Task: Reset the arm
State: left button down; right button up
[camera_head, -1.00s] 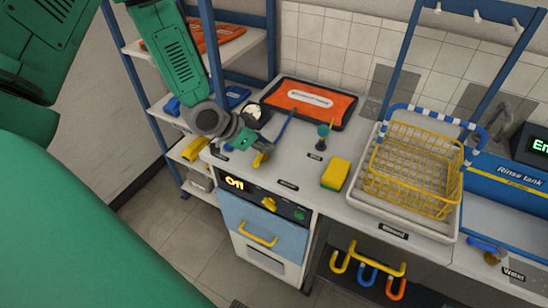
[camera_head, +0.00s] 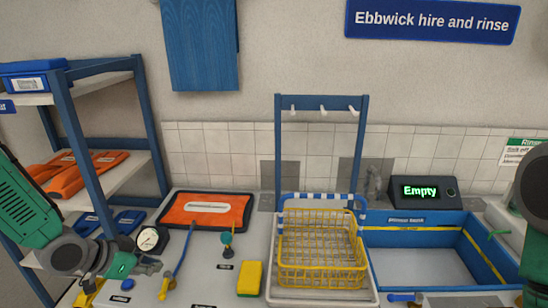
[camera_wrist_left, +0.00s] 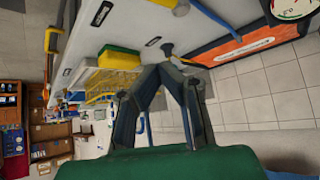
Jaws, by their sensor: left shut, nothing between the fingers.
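My left arm (camera_head: 28,215) comes in from the left in the head view, over the bench's left end. My left gripper (camera_head: 146,268) is at its end, low over the bench, just in front of a round white-faced gauge (camera_head: 150,239). In the left wrist view the gripper's dark fingers (camera_wrist_left: 166,70) converge with nothing between them. I cannot tell whether the gripper touches the bench. My right gripper is out of view; a dark rounded part stands at the right edge.
An orange mat in a dark tray (camera_head: 205,209), a yellow-green sponge (camera_head: 250,280), and a yellow wire basket (camera_head: 320,250) are on the bench. A blue rinse tank (camera_head: 410,236) is right, under an "Empty" display (camera_head: 421,190). A blue shelf rack (camera_head: 70,135) stands left, close to my arm.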

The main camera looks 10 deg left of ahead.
pick_arm(q)
jog(key=s+d+f+n+g+y+b, duration=0.1)
jog(key=s+d+f+n+g+b, duration=0.15)
jog(key=s+f+b, duration=0.55)
jog(key=s+d+f+n+g+y+b, duration=0.1)
jog(key=s+d+f+g, duration=0.3)
jog(key=f, duration=0.8)
jog(key=s+d+f+n+y+b, duration=0.1)
jog(key=s+f+b, duration=0.1)
jog(key=s+f, duration=0.2)
jog(key=s+f+n+y+b, duration=0.1)
jog(key=s+f+b, duration=0.2)
jog(key=s, duration=0.7)
jog(key=shift+d+f, duration=0.35)
jog(key=shift+f, duration=0.55)
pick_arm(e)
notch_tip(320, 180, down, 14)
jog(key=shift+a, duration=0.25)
